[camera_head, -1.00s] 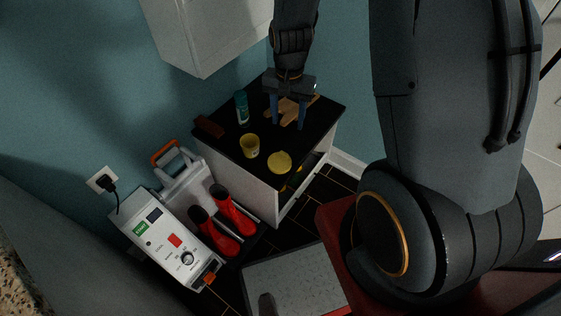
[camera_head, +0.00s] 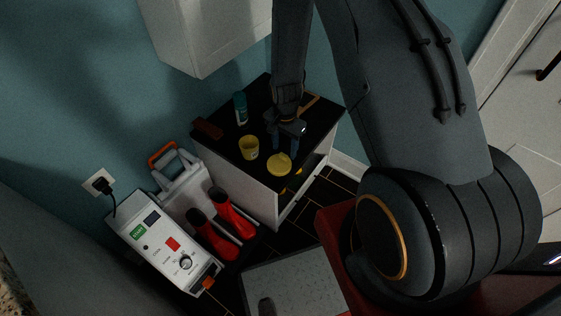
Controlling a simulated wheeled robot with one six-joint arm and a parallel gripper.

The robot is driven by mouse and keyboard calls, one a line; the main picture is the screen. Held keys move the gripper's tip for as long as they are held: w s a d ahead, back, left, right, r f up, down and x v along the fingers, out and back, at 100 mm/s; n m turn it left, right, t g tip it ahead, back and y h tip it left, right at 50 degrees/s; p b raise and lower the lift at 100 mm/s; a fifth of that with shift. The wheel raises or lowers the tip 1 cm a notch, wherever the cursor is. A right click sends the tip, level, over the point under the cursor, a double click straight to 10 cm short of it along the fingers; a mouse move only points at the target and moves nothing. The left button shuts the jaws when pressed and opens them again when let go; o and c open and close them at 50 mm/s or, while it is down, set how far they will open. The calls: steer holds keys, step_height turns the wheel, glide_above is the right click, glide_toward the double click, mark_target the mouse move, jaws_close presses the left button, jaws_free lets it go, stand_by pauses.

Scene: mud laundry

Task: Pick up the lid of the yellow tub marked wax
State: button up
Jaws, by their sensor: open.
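The yellow tub (camera_head: 249,148) stands open and upright on the black cabinet top; its marking is too small to read. A round yellow lid (camera_head: 279,165) lies to the right of the tub, close to the cabinet's front edge. My gripper (camera_head: 284,148) is open and empty, pointing down, with its fingers just above and behind the lid in the picture. I cannot tell whether a fingertip touches the lid.
A teal bottle (camera_head: 241,108) and a brown brush or block (camera_head: 208,128) stand behind the tub on the cabinet top (camera_head: 222,146). A wooden item (camera_head: 309,104) is partly hidden by my arm. Red boots (camera_head: 232,215) and a white machine (camera_head: 163,243) stand on the floor.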

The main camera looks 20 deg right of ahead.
mark_target(279, 163)
steer(key=shift+f, duration=1.4)
steer(key=c, duration=1.1)
steer(key=shift+r, duration=0.1)
